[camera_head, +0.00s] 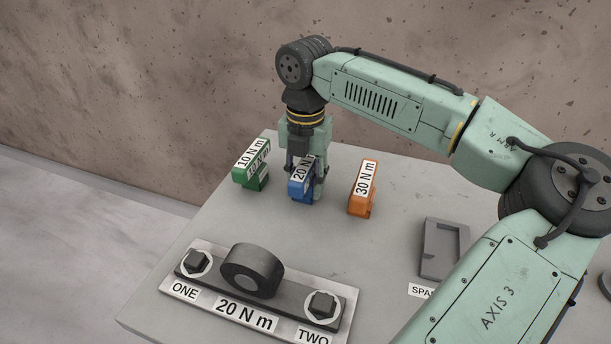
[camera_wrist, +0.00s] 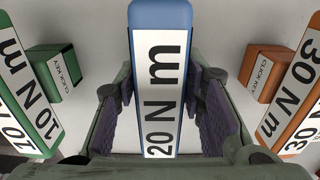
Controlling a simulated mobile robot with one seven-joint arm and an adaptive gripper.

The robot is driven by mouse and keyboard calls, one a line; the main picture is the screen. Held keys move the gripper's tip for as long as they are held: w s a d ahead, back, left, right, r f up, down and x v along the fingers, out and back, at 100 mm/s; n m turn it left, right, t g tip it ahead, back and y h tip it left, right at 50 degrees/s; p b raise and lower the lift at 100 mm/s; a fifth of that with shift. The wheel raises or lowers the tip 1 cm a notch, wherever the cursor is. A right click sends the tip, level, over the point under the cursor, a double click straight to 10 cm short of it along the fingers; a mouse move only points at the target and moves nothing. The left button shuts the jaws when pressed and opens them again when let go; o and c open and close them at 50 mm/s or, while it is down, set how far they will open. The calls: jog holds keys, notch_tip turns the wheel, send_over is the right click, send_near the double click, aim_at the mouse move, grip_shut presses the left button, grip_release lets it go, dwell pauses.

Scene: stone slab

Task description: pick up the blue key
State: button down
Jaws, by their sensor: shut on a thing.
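The blue key (camera_head: 300,187) carries a white label reading 20 N m and stands on the slab between the green and orange keys. In the wrist view the blue key (camera_wrist: 160,14) fills the middle, between the two finger pads. My gripper (camera_head: 306,178) points down over the blue key and is shut on it. In the wrist view my gripper (camera_wrist: 160,108) has one dark pad on each side of the key. I cannot tell whether the key's underside touches the slab.
The green 10 N m key (camera_head: 251,167) is close on the left, the orange 30 N m key (camera_head: 363,190) close on the right. In front lies a plate (camera_head: 205,290) with two bolts, marked ONE and TWO, and a dark roller. A grey holder (camera_head: 440,262) sits at right.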

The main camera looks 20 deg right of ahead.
notch_tip(320, 180, up, 10)
jog(key=shift+b, duration=0.65)
jog(key=shift+a, duration=0.1)
dwell(1.9)
